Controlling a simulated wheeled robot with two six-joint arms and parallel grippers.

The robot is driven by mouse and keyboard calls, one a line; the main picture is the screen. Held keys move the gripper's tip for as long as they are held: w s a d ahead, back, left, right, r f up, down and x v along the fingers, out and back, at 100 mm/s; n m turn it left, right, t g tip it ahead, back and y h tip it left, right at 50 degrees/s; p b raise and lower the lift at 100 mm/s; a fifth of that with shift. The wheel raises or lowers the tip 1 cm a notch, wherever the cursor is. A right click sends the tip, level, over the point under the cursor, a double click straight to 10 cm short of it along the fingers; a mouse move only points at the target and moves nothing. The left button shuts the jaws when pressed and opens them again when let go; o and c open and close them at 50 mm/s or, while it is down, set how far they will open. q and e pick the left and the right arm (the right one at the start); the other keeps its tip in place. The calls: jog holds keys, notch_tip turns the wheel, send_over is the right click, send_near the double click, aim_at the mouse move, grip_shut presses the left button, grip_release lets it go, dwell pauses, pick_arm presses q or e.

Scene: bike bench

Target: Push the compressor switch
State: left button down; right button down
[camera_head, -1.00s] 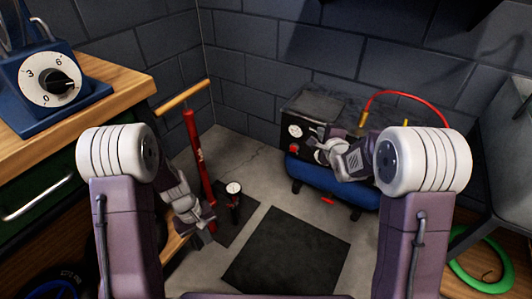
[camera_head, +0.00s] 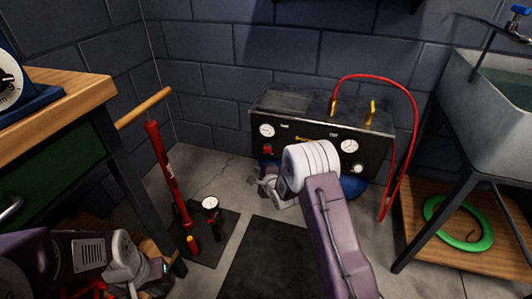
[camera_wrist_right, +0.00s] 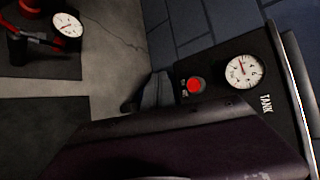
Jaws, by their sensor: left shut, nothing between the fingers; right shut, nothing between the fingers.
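The compressor (camera_head: 318,132) stands against the back wall, with a black front panel, two white gauges and a blue tank mostly hidden behind my right arm. Its red round switch (camera_head: 267,150) is below the left gauge. In the right wrist view the red switch (camera_wrist_right: 194,85) sits beside the gauge marked TANK. My right gripper (camera_head: 262,183) is shut and empty, just below the switch in the head view; whether it touches the panel I cannot tell. My left gripper (camera_head: 152,283) is shut and empty, low at the left by the bench leg.
A red floor pump (camera_head: 168,172) with a wooden handle stands left of the compressor. A red hose (camera_head: 411,110) loops over the compressor's right side. A sink (camera_head: 492,105) and a shelf with a green ring (camera_head: 458,240) are at right. A black mat (camera_head: 265,255) lies on the floor.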

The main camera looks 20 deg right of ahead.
aim_at(267, 150)
jog(key=w+d, duration=0.5)
jog(key=w, duration=0.2)
jog(key=shift+w, duration=0.15)
dwell(2.1)
jog(key=shift+w+d, duration=0.2)
jog(key=shift+w, duration=0.15)
